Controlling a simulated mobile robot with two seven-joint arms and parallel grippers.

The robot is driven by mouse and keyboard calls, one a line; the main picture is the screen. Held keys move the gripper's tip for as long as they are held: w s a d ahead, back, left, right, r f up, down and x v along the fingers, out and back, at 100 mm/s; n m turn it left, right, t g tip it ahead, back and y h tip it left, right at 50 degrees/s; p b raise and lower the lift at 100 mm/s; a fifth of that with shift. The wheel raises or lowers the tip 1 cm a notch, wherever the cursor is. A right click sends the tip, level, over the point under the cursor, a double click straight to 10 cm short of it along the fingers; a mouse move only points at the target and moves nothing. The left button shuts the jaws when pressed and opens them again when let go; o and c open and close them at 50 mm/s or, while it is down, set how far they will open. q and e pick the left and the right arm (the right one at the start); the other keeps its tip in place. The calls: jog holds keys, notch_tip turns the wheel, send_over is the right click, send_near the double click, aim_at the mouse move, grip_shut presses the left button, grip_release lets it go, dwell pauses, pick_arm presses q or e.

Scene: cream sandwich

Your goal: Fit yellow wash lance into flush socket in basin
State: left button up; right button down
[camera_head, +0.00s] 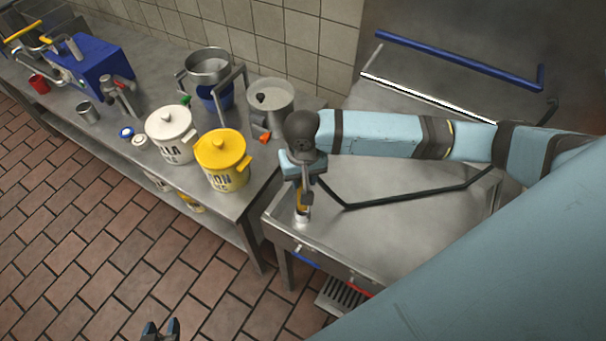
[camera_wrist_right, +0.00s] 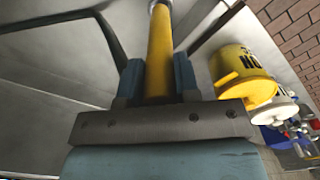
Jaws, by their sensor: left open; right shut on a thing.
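The yellow wash lance (camera_wrist_right: 160,48) is held between the blue fingers of my right gripper (camera_wrist_right: 158,88) in the right wrist view. Its far end, with a pale metal collar, runs out of the top of that view. In the head view my right gripper (camera_head: 302,182) points down over the front-left corner of the steel basin (camera_head: 400,235). The lance shows only as a short piece below the fingers, with a pale metal part at its lower end. I cannot make out the flush socket or whether the lance touches it. My left gripper (camera_head: 160,329) is open and empty at the bottom edge.
A steel counter (camera_head: 225,202) left of the basin holds a yellow pot (camera_head: 222,160), a white pot (camera_head: 170,135), a grey pot (camera_head: 272,100) and a blue machine (camera_head: 100,68). A black bent bar (camera_head: 405,198) crosses the basin. The tiled floor in front is clear.

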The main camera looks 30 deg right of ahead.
jog(key=shift+p, duration=0.4)
dwell(0.5)
jog(key=shift+p, duration=0.65)
dwell(0.5)
jog(key=shift+r+p, duration=0.1)
jog(key=shift+p, duration=0.55)
jog(key=shift+f+b, duration=0.6)
jog(key=shift+f, duration=2.3)
jog(key=c, duration=0.8)
grip_release()
